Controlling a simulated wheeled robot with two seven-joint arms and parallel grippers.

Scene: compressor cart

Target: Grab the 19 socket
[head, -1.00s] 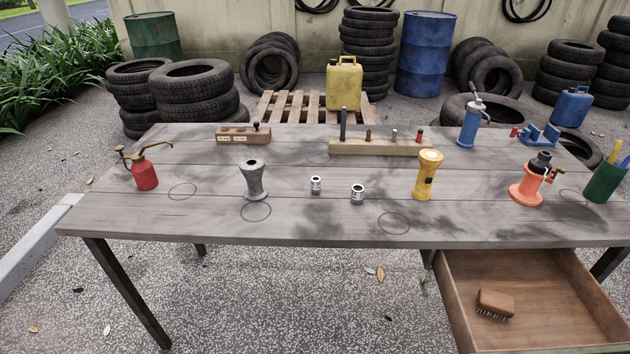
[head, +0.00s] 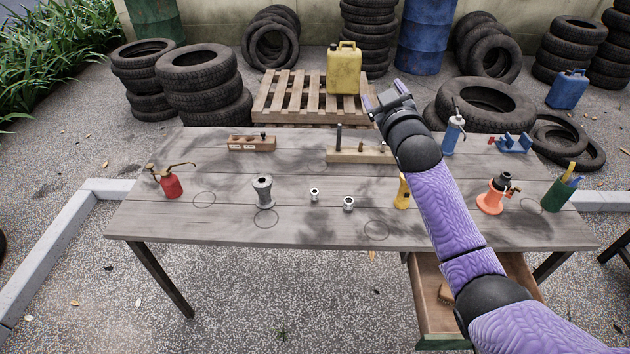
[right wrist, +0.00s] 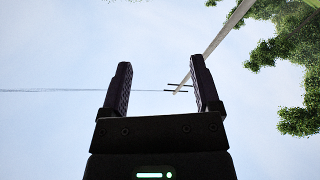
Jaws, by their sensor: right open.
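Two small silver sockets stand apart on the grey plank table (head: 150,220). One socket (head: 314,194) is left of the other socket (head: 348,204), which is a little nearer and looks slightly larger. Their size marks are too small to read, so I cannot tell which is the 19. My right gripper (head: 388,98) is raised beyond the sockets, above the back of the table, pointing up and away. In the right wrist view its two fingers (right wrist: 160,92) are spread and empty against the sky. My left gripper is not in view.
A grey flared stand (head: 264,192) and a red oil can (head: 171,186) stand left of the sockets. A yellow stand (head: 402,192) is partly hidden by my right arm. A wooden block with pegs (head: 345,155) lies behind. An orange jack (head: 491,196) stands right. An open drawer (head: 430,318) juts out in front.

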